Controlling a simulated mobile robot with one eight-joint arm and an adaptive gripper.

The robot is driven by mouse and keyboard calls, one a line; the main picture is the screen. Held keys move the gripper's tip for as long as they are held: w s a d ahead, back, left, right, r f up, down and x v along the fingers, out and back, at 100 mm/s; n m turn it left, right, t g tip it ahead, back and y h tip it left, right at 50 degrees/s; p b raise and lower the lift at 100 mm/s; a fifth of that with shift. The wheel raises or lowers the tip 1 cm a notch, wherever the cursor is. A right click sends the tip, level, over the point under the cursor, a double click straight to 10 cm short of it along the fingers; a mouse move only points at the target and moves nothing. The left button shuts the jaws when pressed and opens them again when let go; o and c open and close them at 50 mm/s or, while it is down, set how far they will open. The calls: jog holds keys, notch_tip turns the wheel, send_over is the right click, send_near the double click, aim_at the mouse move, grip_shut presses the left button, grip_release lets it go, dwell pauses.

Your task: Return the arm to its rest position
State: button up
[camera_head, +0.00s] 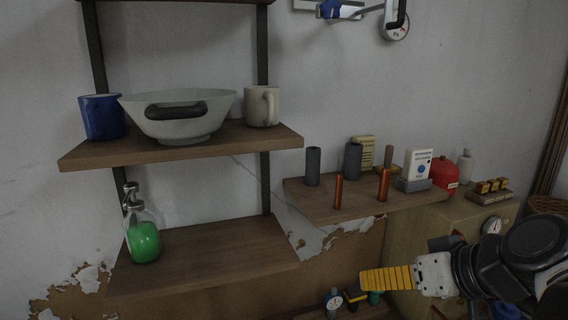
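My arm reaches in from the lower right corner, its black and grey links filling that area. My gripper (388,279), with a white body and yellow ribbed finger part, points left in front of the lower right of the scene. I see it from the side, and I cannot make out a gap between its fingers. I see no object held at its tip.
A left shelf unit (205,270) holds a bowl (180,120), blue mug (101,117), pale mug (262,106) and green-filled bottle (143,240). A right shelf (335,206) holds grey cylinders and orange rods. A beige cabinet (420,225) stands behind my gripper.

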jog(key=s+d+f+m+h+b, duration=0.1)
jog(key=s+f+h+b, duration=0.1)
jog(key=f+b, duration=0.6)
jog(key=s+d+f+m+g+h+b, duration=0.1)
jog(key=s+f+h+b, duration=0.2)
jog(key=f, duration=1.9)
jog(key=b, duration=0.5)
jog(key=shift+s+f, duration=0.3)
jog(key=shift+s, duration=0.1)
